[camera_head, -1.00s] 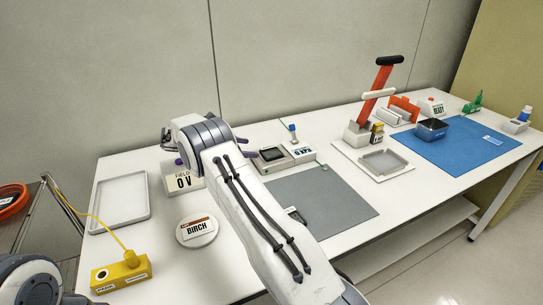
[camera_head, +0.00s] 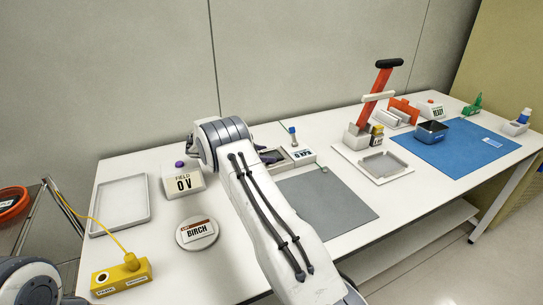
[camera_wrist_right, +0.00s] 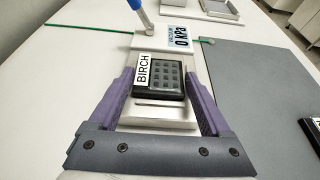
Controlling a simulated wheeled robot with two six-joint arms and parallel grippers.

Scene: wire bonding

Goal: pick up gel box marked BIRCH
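The gel box (camera_wrist_right: 160,77) is a small dark box with a grid of cells and a white BIRCH label on its left edge. It sits on the pale vacuum station (camera_wrist_right: 145,115), whose display reads 0 kPa. My right gripper (camera_wrist_right: 160,90) is open, with its purple fingers on either side of the box and a visible gap on each side. In the head view my right wrist hides most of the box; a purple finger of the right gripper (camera_head: 270,157) shows by the station (camera_head: 303,153). My left gripper is out of view.
A round white stand with a BIRCH card (camera_head: 197,233), a FIELD 0 V box (camera_head: 182,183), a yellow PARK block (camera_head: 121,276) and an empty white tray (camera_head: 120,204) lie left. A grey mat (camera_head: 330,205) is right of my arm; a red-handled press (camera_head: 374,100) stands beyond it.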

